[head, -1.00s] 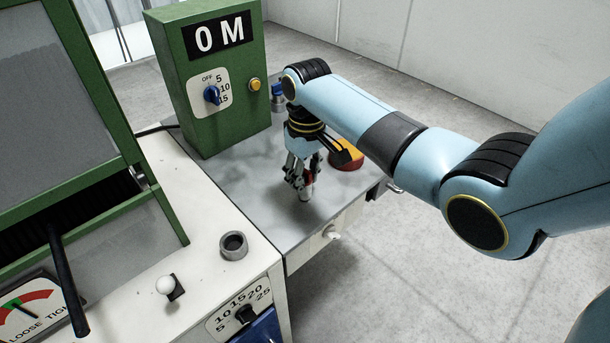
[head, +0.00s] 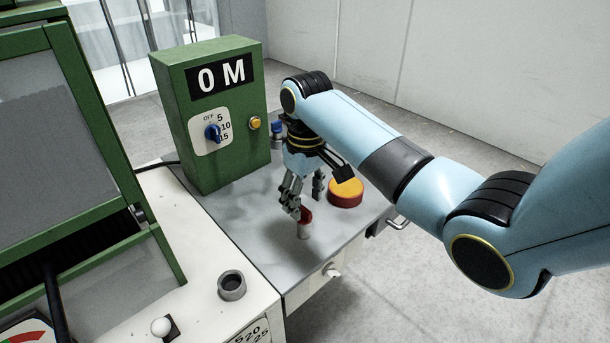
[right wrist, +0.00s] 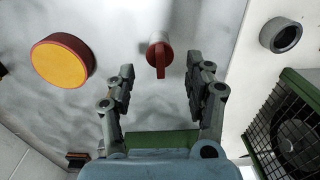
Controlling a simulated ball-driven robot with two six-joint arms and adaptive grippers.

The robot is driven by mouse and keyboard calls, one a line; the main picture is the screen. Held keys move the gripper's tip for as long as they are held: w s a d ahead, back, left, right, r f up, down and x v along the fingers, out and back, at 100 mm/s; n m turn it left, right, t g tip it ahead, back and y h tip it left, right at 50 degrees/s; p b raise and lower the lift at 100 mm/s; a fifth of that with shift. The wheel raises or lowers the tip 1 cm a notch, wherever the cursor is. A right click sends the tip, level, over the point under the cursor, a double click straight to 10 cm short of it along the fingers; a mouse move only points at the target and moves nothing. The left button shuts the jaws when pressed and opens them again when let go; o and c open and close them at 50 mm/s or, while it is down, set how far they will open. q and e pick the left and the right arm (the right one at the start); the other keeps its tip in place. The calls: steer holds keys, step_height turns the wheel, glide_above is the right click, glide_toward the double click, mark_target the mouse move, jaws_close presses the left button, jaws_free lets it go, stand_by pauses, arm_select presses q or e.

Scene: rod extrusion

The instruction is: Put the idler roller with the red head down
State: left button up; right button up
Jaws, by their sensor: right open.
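The idler roller with the red head (head: 306,215) stands upright on the grey bench top, near its front edge. Its pale body shows below the head in the head view. In the right wrist view the red head (right wrist: 160,56) is seen from above, with its flat grip ridge. My right gripper (head: 305,198) is open above the roller, pointing down. In the right wrist view its spread fingers (right wrist: 160,75) lie left and right of the head, with gaps on both sides, not touching it. My left gripper is not in view.
A yellow-topped red button (head: 346,191) is right of the roller. A green box marked 0 M (head: 215,115) stands behind left, with a blue-headed item (head: 277,128) beside it. A grey ring (head: 232,285) sits on the white surface at front left. Bench between is clear.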

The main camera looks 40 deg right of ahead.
step_height(320, 180, up, 7)
stand_by(0.3)
steer(key=shift+d, duration=0.1)
steer(key=s+f+b, duration=0.4)
steer(key=s+f, duration=1)
steer(key=f, duration=0.4)
steer(key=s+f+b, duration=0.5)
steer(key=s+f, duration=1)
steer(key=f, duration=0.4)
steer(key=s+f+h+b, duration=0.1)
steer(key=s+f+b, duration=0.3)
steer(key=s+f, duration=1.1)
step_height(320, 180, down, 3)
steer(key=shift+a+f+m+t+b, duration=0.15)
steer(key=shift+a+m+t+b, duration=0.15)
steer(key=shift+t, duration=0.1)
